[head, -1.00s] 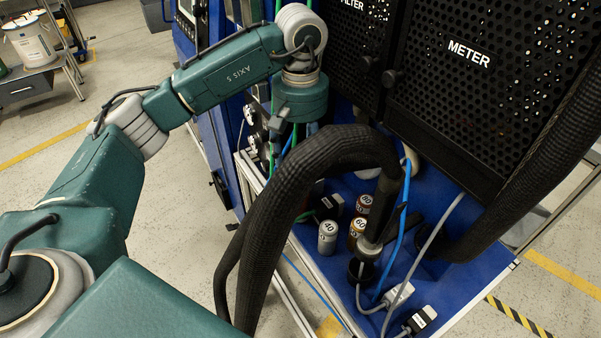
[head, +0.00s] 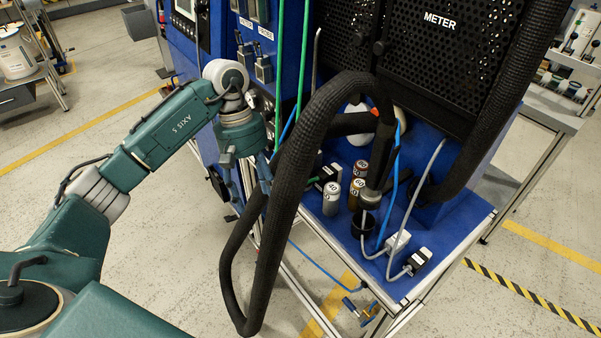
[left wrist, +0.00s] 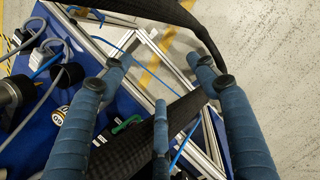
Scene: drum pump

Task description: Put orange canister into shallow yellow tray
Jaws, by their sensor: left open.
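Several small labelled canisters stand upright on the blue bench ledge in the head view. One is grey (head: 331,197), one amber-orange (head: 354,196) and one reddish (head: 360,169). The amber one looks nearest to orange. A canister top (left wrist: 62,112) also shows at the left of the left wrist view, partly behind a finger. My left gripper (head: 264,182) is left of the canisters in the head view, partly behind a black hose. In the left wrist view its blue padded fingers (left wrist: 160,76) are spread and empty. I see no shallow yellow tray. My right gripper is out of view.
A thick black hose (head: 290,190) loops in front of the bench and crosses the left wrist view. Blue and grey cables run by the canisters to connectors (head: 418,260). A perforated black panel (head: 440,60) stands behind. The floor in front is open.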

